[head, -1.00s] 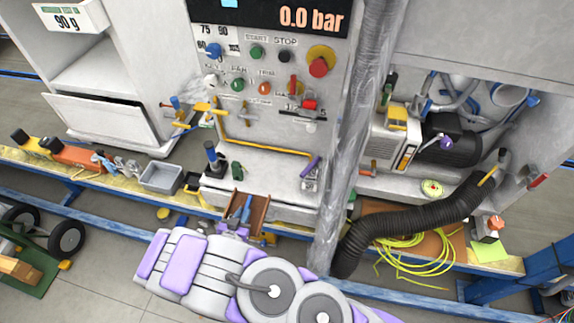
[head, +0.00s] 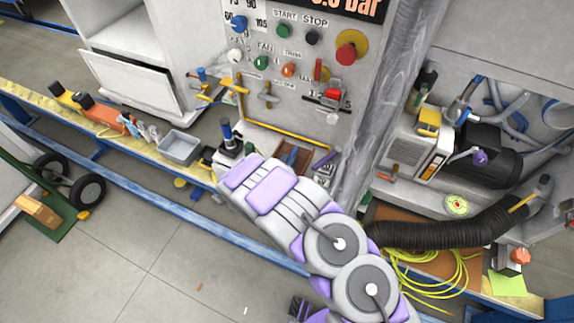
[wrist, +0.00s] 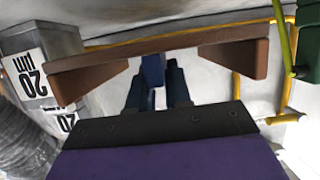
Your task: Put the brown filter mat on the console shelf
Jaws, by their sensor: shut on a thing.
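The brown filter mat (head: 294,156) is at the console's lower front, in line with the console shelf (head: 268,137), a pale ledge below the yellow pipe. In the wrist view the mat (wrist: 110,65) spans the picture as a brown strip with angled ends. My gripper (wrist: 153,72) is shut on its middle with blue fingers. The pale surface shows behind it; whether the mat touches the shelf I cannot tell. In the head view my arm hides most of the gripper (head: 290,153) and the mat's near side.
A box labelled 20 µm (wrist: 38,65) stands at one end of the mat, and a green object (wrist: 308,40) is near the other. A black-and-blue joystick (head: 228,138) and a grey tray (head: 180,147) are to the left. A black hose (head: 430,235) lies right.

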